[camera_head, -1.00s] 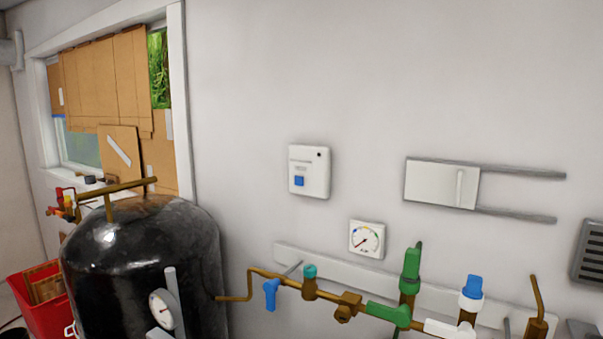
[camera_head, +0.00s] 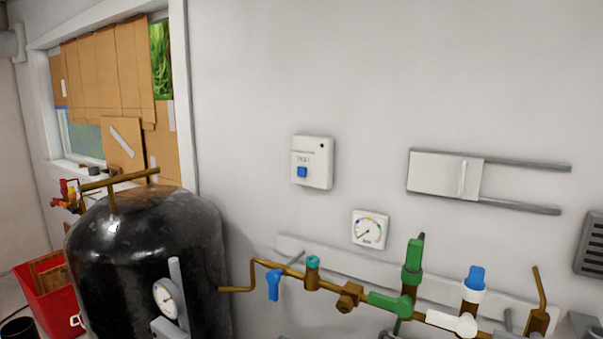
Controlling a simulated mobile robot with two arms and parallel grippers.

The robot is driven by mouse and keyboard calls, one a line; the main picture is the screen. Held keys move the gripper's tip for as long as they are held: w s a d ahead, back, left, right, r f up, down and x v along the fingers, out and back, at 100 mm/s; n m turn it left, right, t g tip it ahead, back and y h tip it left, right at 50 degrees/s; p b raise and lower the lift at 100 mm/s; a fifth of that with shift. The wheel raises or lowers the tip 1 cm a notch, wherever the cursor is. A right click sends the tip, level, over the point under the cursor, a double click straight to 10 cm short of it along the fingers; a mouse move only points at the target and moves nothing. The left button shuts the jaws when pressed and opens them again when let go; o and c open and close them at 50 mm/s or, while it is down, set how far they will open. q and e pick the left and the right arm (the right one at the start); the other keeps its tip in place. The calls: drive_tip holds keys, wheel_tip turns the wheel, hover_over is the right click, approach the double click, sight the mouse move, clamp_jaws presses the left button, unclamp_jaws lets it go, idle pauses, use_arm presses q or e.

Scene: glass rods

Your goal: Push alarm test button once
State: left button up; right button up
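A white alarm box (camera_head: 313,162) is fixed to the grey wall near the middle of the head view. A small dark dot is at the box's upper right. The face of the box is unobstructed. Neither of my grippers shows in the view.
A black tank (camera_head: 150,255) stands at the lower left beside a red crate (camera_head: 48,296). A pipe run with valves (camera_head: 349,298) crosses the wall below a square gauge (camera_head: 370,229). A sliding white panel on rails (camera_head: 445,174) is at right.

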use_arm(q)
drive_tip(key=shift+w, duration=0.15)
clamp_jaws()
